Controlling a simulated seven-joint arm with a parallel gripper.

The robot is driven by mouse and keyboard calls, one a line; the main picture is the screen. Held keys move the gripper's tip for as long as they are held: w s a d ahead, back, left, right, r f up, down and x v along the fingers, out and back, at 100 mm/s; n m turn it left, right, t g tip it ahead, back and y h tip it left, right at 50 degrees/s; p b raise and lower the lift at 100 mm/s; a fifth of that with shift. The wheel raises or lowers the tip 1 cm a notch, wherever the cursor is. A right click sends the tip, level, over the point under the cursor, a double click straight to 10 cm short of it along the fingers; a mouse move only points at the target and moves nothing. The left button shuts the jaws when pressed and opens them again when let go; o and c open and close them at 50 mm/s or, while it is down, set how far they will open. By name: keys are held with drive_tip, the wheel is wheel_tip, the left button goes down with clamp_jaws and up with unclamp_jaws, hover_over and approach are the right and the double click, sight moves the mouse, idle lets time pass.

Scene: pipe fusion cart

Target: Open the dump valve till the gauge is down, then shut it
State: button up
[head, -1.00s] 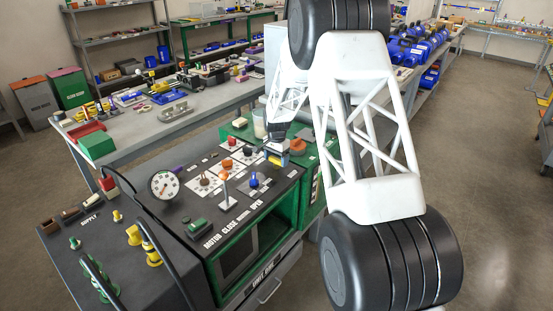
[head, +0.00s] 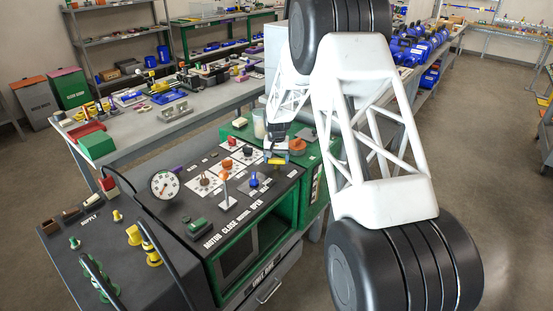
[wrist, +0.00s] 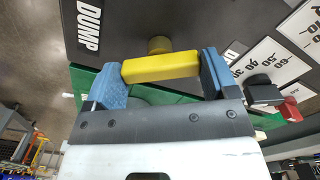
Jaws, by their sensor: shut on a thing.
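The dump valve has a yellow bar handle (wrist: 160,67) on a short yellow stem, beside the white word DUMP (wrist: 89,25) on the dark panel in the wrist view. My gripper (wrist: 160,80) is shut on the bar, with one blue fingertip at each end. In the head view my gripper (head: 277,148) is at the panel's far right edge, and the yellow handle (head: 277,161) shows just below it. The round white gauge (head: 165,184) stands at the panel's left; its needle is too small to read surely.
An orange round cap (head: 297,145) sits right of my gripper. A cluttered bench (head: 135,137) runs behind.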

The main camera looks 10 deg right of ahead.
sight(276, 159)
drive_tip(key=n, duration=0.5)
drive_tip(key=shift+n, duration=0.3)
drive_tip(key=n, duration=0.5)
drive_tip(key=shift+n, duration=0.3)
drive_tip(key=o, duration=0.8)
drive_tip(key=shift+r, duration=0.1)
drive_tip(key=shift+r, duration=3.8)
